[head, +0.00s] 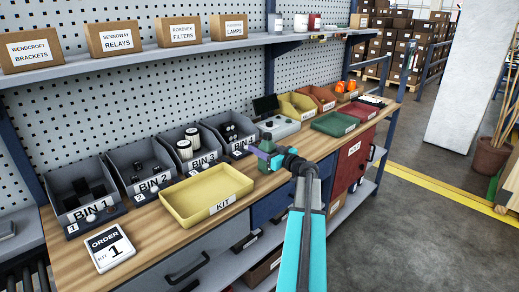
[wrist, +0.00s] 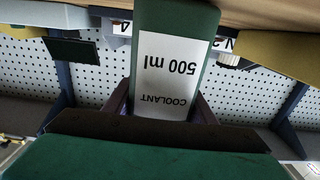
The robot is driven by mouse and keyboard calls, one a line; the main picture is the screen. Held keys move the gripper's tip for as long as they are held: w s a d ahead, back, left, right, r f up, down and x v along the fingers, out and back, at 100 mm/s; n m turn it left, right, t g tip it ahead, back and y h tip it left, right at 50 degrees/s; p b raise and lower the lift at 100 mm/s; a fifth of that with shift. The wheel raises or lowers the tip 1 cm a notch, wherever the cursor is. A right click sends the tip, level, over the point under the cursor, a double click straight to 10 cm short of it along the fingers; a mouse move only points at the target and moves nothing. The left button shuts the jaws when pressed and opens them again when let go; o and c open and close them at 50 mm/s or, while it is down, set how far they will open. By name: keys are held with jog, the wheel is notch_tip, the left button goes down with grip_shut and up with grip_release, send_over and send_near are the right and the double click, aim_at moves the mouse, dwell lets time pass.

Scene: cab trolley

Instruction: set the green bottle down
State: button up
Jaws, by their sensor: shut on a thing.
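The green bottle (wrist: 172,22) fills the middle of the wrist view, with a white label reading "COOLANT 500 ml". That view is upside down, and the bottle looks about upright in it. My gripper (wrist: 160,108) is shut on the bottle, one finger on each side. The bottle is small and partly hidden there. Its base is cut off in the wrist view, so I cannot tell whether it touches the bench.
The wooden bench (head: 72,262) holds a row of grey bins (head: 78,185) and an ORDER sign (head: 109,248). A grey device (head: 279,127) stands behind my gripper. A green tray (head: 334,124) and a red tray (head: 360,110) lie further right. A shelf (head: 140,57) with boxes runs above.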

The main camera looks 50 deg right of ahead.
jog(key=o, duration=1.5)
jog(key=shift+f, duration=0.1)
jog(key=shift+s, duration=0.25)
jog(key=s, duration=0.4)
jog(key=s+b, duration=0.1)
jog(key=s, duration=0.6)
jog(key=shift+s+a, duration=0.3)
jog(key=shift+a, duration=0.1)
